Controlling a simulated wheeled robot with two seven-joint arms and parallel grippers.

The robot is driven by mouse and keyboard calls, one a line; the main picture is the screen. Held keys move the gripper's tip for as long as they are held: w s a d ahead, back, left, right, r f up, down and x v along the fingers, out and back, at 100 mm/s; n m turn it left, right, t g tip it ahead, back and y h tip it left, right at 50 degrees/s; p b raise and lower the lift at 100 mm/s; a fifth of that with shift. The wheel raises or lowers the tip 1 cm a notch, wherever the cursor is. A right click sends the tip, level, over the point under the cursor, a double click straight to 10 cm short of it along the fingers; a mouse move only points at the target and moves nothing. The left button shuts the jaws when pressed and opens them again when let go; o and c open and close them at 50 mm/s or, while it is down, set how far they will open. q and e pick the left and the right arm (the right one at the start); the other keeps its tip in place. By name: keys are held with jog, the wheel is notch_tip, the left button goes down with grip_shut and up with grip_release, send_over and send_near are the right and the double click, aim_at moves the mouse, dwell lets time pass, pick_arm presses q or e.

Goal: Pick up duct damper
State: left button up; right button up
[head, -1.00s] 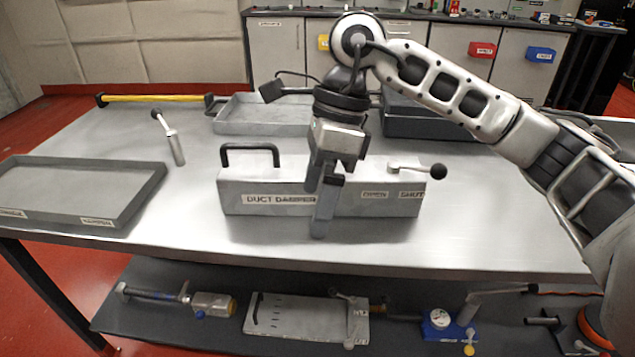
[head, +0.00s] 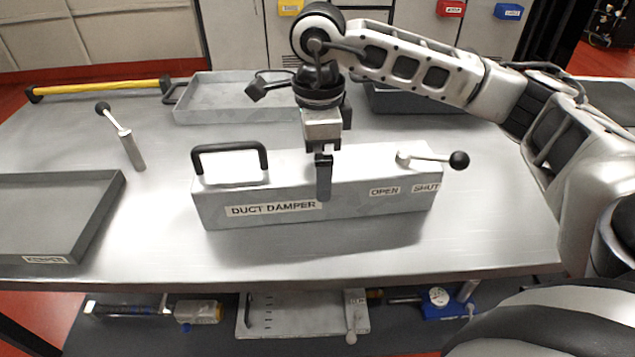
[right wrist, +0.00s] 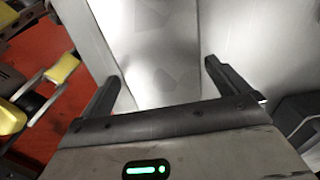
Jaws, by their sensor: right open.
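The duct damper (head: 365,190) is a long grey metal box on the table. It has a black loop handle (head: 230,150) on its top left and a lever with a black ball knob (head: 458,160) on its top right, by the OPEN and SHUT labels. My right gripper (head: 324,196) points down at the middle of the box, and one finger covers part of its front face. In the right wrist view, my right gripper (right wrist: 162,70) is open, with a grey metal surface between its fingers; contact cannot be told. My left gripper is not in view.
A grey tray (head: 100,215) lies at the left, and another tray (head: 235,118) stands behind the damper. A yellow bar (head: 100,88) lies at the back left. The table in front of the damper is clear.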

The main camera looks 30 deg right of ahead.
jog(key=shift+w+f, duration=0.1)
jog(key=shift+f, duration=2.7)
jog(key=c, duration=1.1)
jog(key=shift+r, duration=0.1)
jog(key=c, duration=0.4)
jog(key=shift+r, duration=0.1)
jog(key=shift+c, duration=0.2)
